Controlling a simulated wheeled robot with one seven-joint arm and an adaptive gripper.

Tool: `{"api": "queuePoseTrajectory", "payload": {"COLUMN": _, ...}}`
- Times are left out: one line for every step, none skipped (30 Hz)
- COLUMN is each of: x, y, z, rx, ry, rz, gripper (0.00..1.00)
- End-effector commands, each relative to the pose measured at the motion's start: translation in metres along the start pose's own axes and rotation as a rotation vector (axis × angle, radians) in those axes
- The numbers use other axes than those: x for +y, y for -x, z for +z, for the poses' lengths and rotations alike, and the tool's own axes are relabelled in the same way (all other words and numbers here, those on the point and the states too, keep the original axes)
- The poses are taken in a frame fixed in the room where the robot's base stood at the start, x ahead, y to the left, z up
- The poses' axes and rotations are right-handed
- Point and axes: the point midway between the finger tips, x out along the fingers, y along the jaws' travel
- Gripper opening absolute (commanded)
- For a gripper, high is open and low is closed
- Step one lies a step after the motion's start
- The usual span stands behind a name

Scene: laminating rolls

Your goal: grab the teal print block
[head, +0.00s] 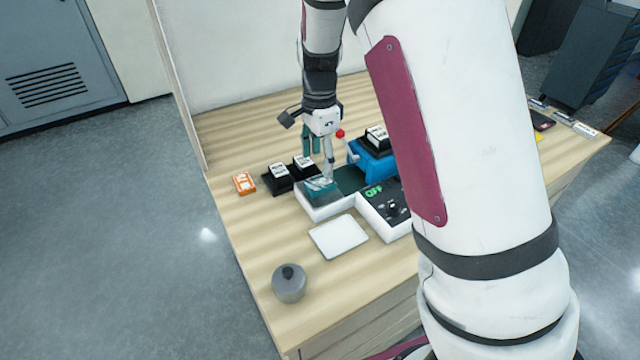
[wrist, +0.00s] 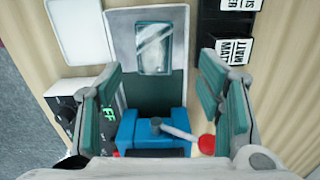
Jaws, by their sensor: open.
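The teal print block (head: 321,184) has a shiny top and lies on the pale left end of a white machine with a dark green bed. In the wrist view the teal block (wrist: 154,50) lies at the top middle, beyond the fingertips and roughly centred between them. My gripper (head: 319,155) is above the machine, close to the block, with fingers pointing down. In the wrist view my gripper (wrist: 158,85) is open with teal-padded fingers wide apart and nothing between them. The exact height gap to the block cannot be told.
A blue press (head: 372,160) with a red-knobbed lever stands close beside my gripper. Black labelled boxes (head: 279,178) and an orange box (head: 244,183) lie left of the machine. A white tray (head: 339,237) and a grey round container (head: 289,284) are in front. The front-left table is mostly clear.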

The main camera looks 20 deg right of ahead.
Motion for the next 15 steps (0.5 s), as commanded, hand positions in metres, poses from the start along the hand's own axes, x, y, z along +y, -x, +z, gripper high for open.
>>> {"api": "queuePoseTrajectory", "payload": {"x": 0.001, "y": -0.004, "z": 0.0, "rx": 0.0, "ry": -0.001, "rz": 0.001, "gripper": 0.61}}
{"api": "queuePoseTrajectory", "payload": {"x": 0.0, "y": -0.005, "z": 0.0, "rx": 0.001, "ry": 0.0, "rz": 0.0, "gripper": 0.61}}
{"api": "queuePoseTrajectory", "payload": {"x": 0.001, "y": -0.007, "z": 0.0, "rx": 0.001, "ry": 0.0, "rz": 0.0, "gripper": 0.61}}
{"api": "queuePoseTrajectory", "payload": {"x": 0.001, "y": -0.009, "z": 0.0, "rx": 0.001, "ry": 0.0, "rz": 0.001, "gripper": 0.61}}
{"api": "queuePoseTrajectory", "payload": {"x": 0.001, "y": -0.011, "z": 0.0, "rx": 0.001, "ry": 0.0, "rz": 0.001, "gripper": 0.61}}
{"api": "queuePoseTrajectory", "payload": {"x": 0.003, "y": -0.014, "z": 0.0, "rx": 0.0, "ry": 0.0, "rz": 0.003, "gripper": 0.61}}
{"api": "queuePoseTrajectory", "payload": {"x": 0.004, "y": -0.017, "z": 0.001, "rx": 0.0, "ry": 0.0, "rz": 0.002, "gripper": 0.61}}
{"api": "queuePoseTrajectory", "payload": {"x": 0.004, "y": -0.021, "z": 0.001, "rx": 0.0, "ry": 0.0, "rz": 0.002, "gripper": 0.61}}
{"api": "queuePoseTrajectory", "payload": {"x": 0.006, "y": -0.027, "z": 0.001, "rx": 0.0, "ry": 0.0, "rz": 0.004, "gripper": 0.61}}
{"api": "queuePoseTrajectory", "payload": {"x": 0.008, "y": -0.032, "z": 0.001, "rx": 0.0, "ry": 0.0, "rz": 0.004, "gripper": 0.61}}
{"api": "queuePoseTrajectory", "payload": {"x": 0.009, "y": -0.036, "z": 0.002, "rx": 0.0, "ry": -0.001, "rz": 0.004, "gripper": 0.61}}
{"api": "queuePoseTrajectory", "payload": {"x": 0.009, "y": -0.042, "z": 0.002, "rx": 0.0, "ry": -0.002, "rz": 0.003, "gripper": 0.61}}
{"api": "queuePoseTrajectory", "payload": {"x": 0.008, "y": -0.046, "z": 0.002, "rx": 0.0, "ry": -0.001, "rz": 0.002, "gripper": 0.61}}
{"api": "queuePoseTrajectory", "payload": {"x": 0.008, "y": -0.05, "z": 0.002, "rx": 0.0, "ry": 0.0, "rz": 0.002, "gripper": 0.61}}
{"api": "queuePoseTrajectory", "payload": {"x": 0.008, "y": -0.053, "z": 0.002, "rx": 0.0, "ry": 0.001, "rz": 0.001, "gripper": 0.61}}
